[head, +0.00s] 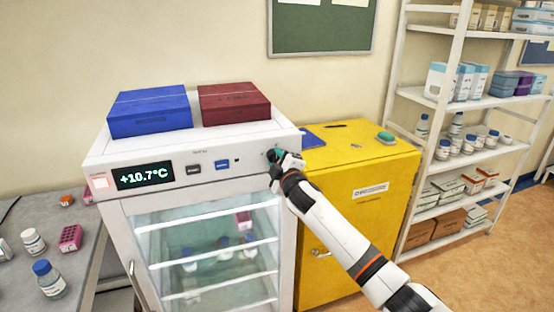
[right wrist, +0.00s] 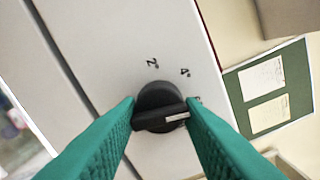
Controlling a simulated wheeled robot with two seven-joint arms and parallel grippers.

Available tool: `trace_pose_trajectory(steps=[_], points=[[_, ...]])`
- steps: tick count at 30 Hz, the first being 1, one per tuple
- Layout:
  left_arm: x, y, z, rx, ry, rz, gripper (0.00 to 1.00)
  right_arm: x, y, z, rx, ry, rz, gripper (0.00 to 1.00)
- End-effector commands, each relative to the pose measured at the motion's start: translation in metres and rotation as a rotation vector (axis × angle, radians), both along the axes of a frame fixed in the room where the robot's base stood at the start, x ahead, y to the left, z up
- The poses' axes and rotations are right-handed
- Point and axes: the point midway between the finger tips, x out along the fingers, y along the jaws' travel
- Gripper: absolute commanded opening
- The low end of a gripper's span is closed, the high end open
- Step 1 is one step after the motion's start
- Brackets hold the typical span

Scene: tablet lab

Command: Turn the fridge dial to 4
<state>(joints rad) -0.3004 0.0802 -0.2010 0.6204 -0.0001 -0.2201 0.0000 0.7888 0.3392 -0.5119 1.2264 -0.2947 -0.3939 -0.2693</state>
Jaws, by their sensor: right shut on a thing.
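The white fridge (head: 287,230) stands in the head view with a lit display (head: 146,176) reading +10.7°C. My right gripper (head: 277,154) is at the right end of its top panel and mostly hides the dial there. In the right wrist view the black dial (right wrist: 158,97) sits between the green fingers of my right gripper (right wrist: 162,113), which is shut on its grip bar. The dial's white pointer line points right, towards a mark partly hidden by the right finger, not at the printed 4° (right wrist: 185,72). The 2° mark (right wrist: 152,63) is further left. My left gripper is out of view.
A blue box (head: 150,112) and a dark red box (head: 234,104) lie on the fridge. A yellow cabinet (head: 345,215) stands close on its right, under my right arm. A bench with bottles (head: 48,280) is at the left, and white shelves (head: 470,105) are at the right.

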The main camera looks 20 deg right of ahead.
Motion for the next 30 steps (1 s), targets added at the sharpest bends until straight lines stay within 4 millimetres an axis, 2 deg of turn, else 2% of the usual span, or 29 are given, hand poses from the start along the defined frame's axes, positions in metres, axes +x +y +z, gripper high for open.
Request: trace_pose_trajectory(steps=[15, 21, 30], points=[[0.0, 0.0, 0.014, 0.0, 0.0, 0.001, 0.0, 0.0, 0.0, 0.001, -0.44, -0.014, 0.001, 0.11], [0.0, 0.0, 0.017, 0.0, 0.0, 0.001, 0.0, 0.0, 0.0, 0.001, -0.543, -0.018, 0.001, 0.11], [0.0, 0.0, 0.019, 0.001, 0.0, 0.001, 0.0, 0.0, 0.0, 0.001, -0.609, -0.02, 0.001, 0.11]])
